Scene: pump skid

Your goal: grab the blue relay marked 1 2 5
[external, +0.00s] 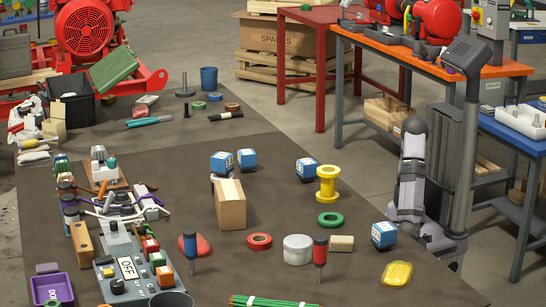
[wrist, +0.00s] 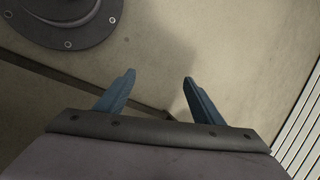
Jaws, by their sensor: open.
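Several blue blocks with white markings stand on the dark mat; the markings are too small to read, so I cannot tell which is 1 2 5. Two stand close together near the carton, a left one (external: 222,162) and a right one (external: 247,159). A third blue block (external: 306,169) is beside the yellow spool, and a fourth (external: 384,235) is at the mat's right side, near my arm. My gripper (wrist: 159,76) is open and empty in the wrist view, over a bare beige surface. No blue block shows there.
A cardboard carton (external: 230,204) stands mid-mat. A yellow spool (external: 328,184), green tape roll (external: 330,219), red ring (external: 259,241) and white round tin (external: 298,249) stand nearby. A grey OFF switch box (external: 130,268) and wired parts fill the left.

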